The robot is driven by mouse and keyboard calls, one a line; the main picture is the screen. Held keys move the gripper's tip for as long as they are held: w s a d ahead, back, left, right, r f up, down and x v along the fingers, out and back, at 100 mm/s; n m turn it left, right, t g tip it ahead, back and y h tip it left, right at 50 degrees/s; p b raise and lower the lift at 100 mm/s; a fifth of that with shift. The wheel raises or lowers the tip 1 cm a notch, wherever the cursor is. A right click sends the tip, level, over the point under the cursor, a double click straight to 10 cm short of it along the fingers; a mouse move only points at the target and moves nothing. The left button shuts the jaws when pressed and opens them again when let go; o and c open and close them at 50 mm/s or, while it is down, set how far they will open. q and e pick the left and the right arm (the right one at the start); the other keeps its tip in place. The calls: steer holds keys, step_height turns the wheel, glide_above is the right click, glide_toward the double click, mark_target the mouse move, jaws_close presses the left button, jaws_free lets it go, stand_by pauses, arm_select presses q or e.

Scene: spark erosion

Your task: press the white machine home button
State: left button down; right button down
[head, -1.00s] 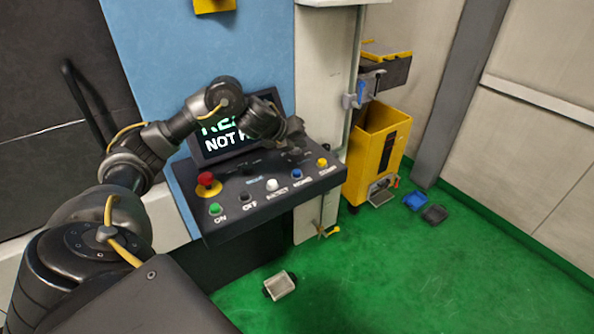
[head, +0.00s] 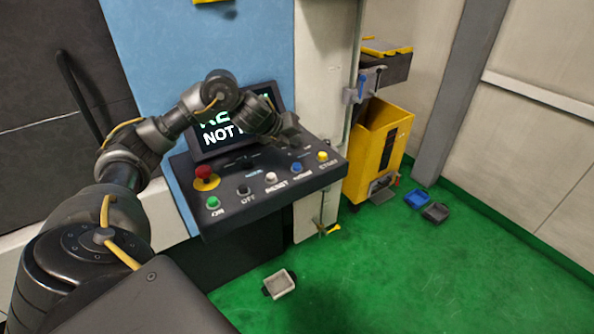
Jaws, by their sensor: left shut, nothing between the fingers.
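The dark control panel (head: 225,205) slopes out below a screen (head: 215,135) with partly covered text. A white button (head: 271,178) sits mid-row on the panel; the label below it looks like RESET. A blue button (head: 297,168) to its right has a blurred label that looks like HOME. My left gripper (head: 296,146) is shut and empty, over the back right part of the panel, behind the button row. It appears apart from the white button, which shows uncovered. My right gripper is not in view.
Green (head: 213,202), black (head: 244,190) and yellow (head: 322,156) buttons share the row. A red emergency knob (head: 204,174) stands at the left. A yellow bin (head: 388,150) is on the right. Small trays (head: 281,284) lie on the green floor.

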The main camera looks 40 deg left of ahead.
arm_select(q)
steer(key=b, duration=0.3)
glide_above(294, 167)
step_height(294, 167, down, 4)
steer(key=shift+f, duration=0.15)
steer(key=shift+f+b, duration=0.5)
steer(key=shift+f, duration=0.15)
stand_by(1.1)
steer(key=shift+f, duration=0.4)
